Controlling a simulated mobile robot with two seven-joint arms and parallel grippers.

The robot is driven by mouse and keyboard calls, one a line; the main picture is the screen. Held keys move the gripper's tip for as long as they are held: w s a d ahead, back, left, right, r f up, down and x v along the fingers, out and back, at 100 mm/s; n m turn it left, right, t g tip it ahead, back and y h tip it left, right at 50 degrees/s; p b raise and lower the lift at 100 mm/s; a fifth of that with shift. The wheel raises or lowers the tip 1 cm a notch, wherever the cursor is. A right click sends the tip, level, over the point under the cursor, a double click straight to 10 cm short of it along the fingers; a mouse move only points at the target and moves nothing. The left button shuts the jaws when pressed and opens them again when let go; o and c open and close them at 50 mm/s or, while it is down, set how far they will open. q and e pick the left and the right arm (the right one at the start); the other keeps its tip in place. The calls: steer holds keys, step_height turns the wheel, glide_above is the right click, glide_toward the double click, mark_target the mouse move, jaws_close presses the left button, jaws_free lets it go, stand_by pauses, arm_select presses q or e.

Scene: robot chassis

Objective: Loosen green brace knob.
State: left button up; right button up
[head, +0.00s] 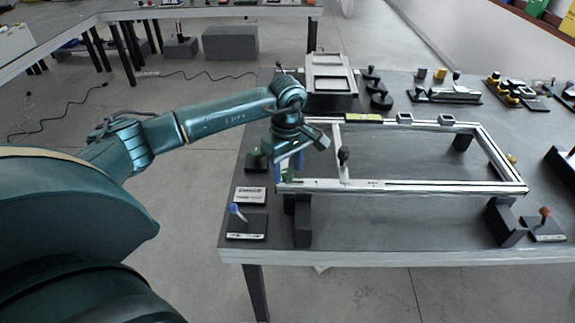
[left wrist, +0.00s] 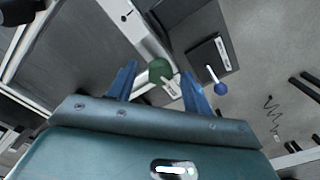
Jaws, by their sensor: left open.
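The green knob (left wrist: 160,70) shows in the left wrist view as a round green ball at the frame's edge, between my two blue fingertips. My left gripper (left wrist: 159,74) is open, with a finger on either side of the knob; I cannot tell whether either finger touches it. In the head view, my left gripper (head: 288,170) points down at the near left corner of the light metal frame (head: 420,186). The green knob (head: 289,174) is partly hidden by the fingers there. My right gripper is not in view.
A blue-knobbed lever (head: 236,210) on a black base stands near the table's front left. Another green-topped piece (head: 256,153) stands behind my gripper's left side. A black knob (head: 344,153) rises from the frame's crossbar.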

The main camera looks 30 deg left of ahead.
arm_select(q)
steer(key=shift+f, duration=0.1)
steer(key=shift+c, duration=0.5)
steer(key=c, duration=0.9)
steer(key=shift+o, duration=0.2)
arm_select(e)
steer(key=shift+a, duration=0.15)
